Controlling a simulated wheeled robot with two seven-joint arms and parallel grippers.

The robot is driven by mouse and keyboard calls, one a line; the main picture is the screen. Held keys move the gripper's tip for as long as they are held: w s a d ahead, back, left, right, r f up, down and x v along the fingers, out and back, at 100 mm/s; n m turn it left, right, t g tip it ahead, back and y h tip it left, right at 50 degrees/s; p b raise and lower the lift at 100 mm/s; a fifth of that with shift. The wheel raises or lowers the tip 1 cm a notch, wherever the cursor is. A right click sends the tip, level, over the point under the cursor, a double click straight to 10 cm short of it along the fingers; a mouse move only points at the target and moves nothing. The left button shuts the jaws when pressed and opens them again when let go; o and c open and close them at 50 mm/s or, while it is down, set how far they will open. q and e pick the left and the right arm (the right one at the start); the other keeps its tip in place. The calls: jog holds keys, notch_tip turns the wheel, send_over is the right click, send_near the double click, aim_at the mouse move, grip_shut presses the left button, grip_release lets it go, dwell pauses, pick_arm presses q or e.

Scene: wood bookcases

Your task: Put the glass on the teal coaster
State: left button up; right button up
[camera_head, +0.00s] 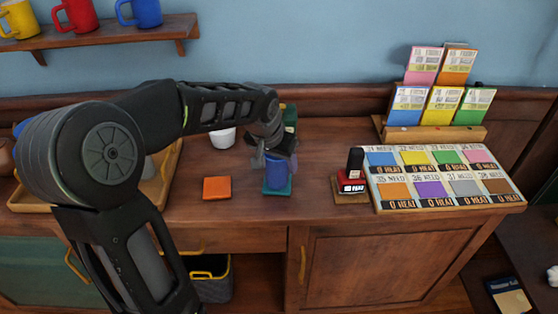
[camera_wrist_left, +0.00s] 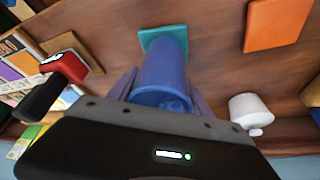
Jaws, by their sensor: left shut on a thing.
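The blue glass (camera_head: 277,174) is upright at the teal coaster (camera_head: 268,191), on the counter near its front edge. In the left wrist view the glass (camera_wrist_left: 160,78) has its far end over the teal coaster (camera_wrist_left: 163,33), whose edge shows around it. I cannot tell whether the glass touches the coaster or is just above it. My left gripper (camera_head: 278,157) comes down from above and is shut on the glass, with one finger on each side in the left wrist view (camera_wrist_left: 160,92). My right gripper is not in view.
An orange coaster (camera_head: 216,188) lies left of the teal one. A white cup (camera_head: 223,138) stands behind. A red-and-black stamp (camera_head: 352,180) is to the right, beside a board of coloured cards (camera_head: 440,178). A wooden tray (camera_head: 172,165) lies left, partly behind my arm.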

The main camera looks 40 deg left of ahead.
pick_arm(q)
jog(key=shift+f, duration=0.15)
jog(key=o, duration=1.6)
jog(key=shift+c, duration=0.2)
jog(key=shift+s+r, duration=0.1)
jog(key=shift+r, duration=0.6)
jog(key=v, duration=1.1)
jog(key=shift+s, duration=0.1)
